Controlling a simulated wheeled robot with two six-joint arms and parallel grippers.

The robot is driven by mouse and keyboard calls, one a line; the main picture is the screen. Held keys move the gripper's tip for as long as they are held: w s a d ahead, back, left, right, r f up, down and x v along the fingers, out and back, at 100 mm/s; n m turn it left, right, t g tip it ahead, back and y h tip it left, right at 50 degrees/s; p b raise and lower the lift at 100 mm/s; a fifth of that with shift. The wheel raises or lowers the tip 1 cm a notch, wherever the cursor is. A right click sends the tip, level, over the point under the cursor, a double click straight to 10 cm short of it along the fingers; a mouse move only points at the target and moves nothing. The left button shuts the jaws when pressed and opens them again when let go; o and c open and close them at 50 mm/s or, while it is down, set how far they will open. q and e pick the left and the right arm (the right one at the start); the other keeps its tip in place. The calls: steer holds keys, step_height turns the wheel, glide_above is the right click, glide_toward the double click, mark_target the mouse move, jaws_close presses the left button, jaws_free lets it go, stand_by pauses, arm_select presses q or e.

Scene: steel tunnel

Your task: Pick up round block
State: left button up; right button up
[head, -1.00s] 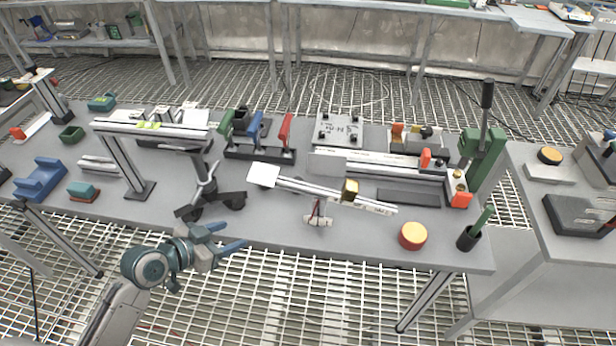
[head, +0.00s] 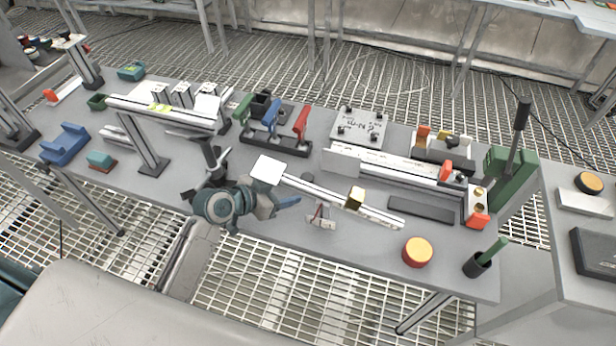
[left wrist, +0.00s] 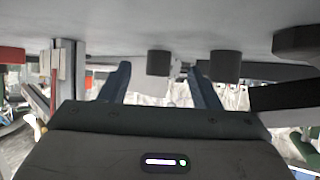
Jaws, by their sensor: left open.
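A round block (head: 417,252) with a yellow-orange top and a red side sits on the grey table near its front edge, right of the middle. My left gripper (head: 287,202) is over the front part of the table, left of the block and well apart from it. In the left wrist view, its two blue fingers (left wrist: 160,85) stand apart with nothing held between them. I cannot make out the round block in the left wrist view. My right gripper is in neither view.
A dark cup with a green stick (head: 478,264) stands right of the block. A black stand (head: 212,160) is close behind my left arm.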

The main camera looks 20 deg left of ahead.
mark_target(303, 179)
arm_select(q)
steer(key=shift+w+d, duration=0.35)
steer(key=shift+w, duration=0.1)
steer(key=shift+w+d+r, duration=0.1)
steer(key=shift+w+d, duration=0.05)
steer(key=shift+w, duration=0.1)
steer(key=w+d+p, duration=0.2)
steer(key=w, duration=0.1)
steer(key=shift+d, duration=0.15)
steer(key=shift+w+d+f, duration=0.2)
steer(key=shift+w+f, duration=0.15)
steer(key=shift+s, duration=0.1)
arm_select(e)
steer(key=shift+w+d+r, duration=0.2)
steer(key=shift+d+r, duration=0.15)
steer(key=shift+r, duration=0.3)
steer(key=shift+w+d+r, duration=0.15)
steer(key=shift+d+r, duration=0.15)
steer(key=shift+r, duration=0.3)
arm_select(q)
steer(key=c, duration=1.1)
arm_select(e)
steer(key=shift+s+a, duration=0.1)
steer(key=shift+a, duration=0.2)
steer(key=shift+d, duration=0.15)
